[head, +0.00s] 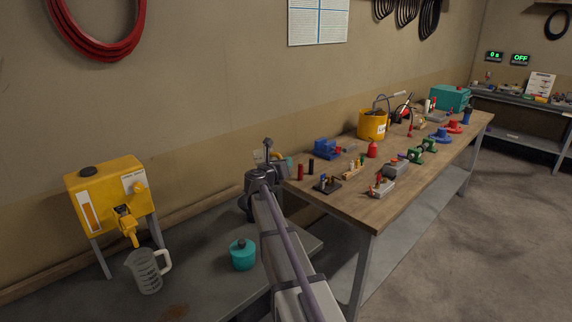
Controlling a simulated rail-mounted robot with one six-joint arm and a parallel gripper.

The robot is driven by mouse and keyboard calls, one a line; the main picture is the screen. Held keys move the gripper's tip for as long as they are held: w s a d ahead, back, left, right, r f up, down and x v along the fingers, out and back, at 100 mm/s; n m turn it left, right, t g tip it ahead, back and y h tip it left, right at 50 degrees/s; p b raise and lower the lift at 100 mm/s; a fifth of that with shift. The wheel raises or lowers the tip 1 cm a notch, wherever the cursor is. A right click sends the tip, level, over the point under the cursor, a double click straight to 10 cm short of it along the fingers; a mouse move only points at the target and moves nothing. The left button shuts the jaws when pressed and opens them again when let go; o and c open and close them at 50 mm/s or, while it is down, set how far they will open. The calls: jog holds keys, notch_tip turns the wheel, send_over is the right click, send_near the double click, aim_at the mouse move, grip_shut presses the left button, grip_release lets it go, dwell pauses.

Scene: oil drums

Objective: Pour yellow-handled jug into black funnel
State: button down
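My gripper (267,158) is near the picture's middle, above the gap between the low grey bench and the wooden workbench. Its fingers are small and partly hidden by my arm, so I cannot tell whether it is open or shut. A clear measuring jug (147,272) with a pale handle stands on the low bench.
A yellow dispenser tank (106,188) with a tap stands above the clear jug. A teal canister (243,254) stands on the low bench (205,285). The wooden workbench (340,212) holds a yellow bucket (372,125) and several small parts. Open floor lies right.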

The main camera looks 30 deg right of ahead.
jog(key=shift+w+a+f+n+g+b, duration=0.1)
jog(key=shift+w+f+n+g+b, duration=0.15)
jog(key=shift+f+n+b, duration=0.85)
jog(key=shift+w+a+f+n+g+b, duration=0.15)
jog(key=shift+f+n+b, duration=0.35)
jog(key=shift+f+b, duration=1.05)
jog(key=shift+w+f+n+g+b, duration=0.25)
jog(key=shift+f+n+b, duration=0.65)
jog(key=shift+f, duration=0.8)
jog(key=shift+w+r+y, duration=0.1)
jog(key=shift+w+y, duration=0.2)
jog(key=n, duration=0.1)
jog(key=w+n, duration=0.1)
jog(key=shift+w+a+f+n+g, duration=0.25)
jog(key=shift+w+f+n, duration=0.05)
jog(key=shift+n, duration=0.1)
jog(key=shift+w+a+n+g, duration=0.25)
jog(key=shift+w+n+g, duration=0.05)
jog(key=shift+w+n, duration=0.6)
jog(key=w+a+r+n+g+h+p, duration=0.1)
jog(key=w+a+r+n+g+p, duration=0.1)
jog(key=w+n, duration=0.5)
jog(key=shift+w+a+r, duration=0.15)
jog(key=shift+w+a, duration=0.2)
jog(key=shift+w, duration=0.55)
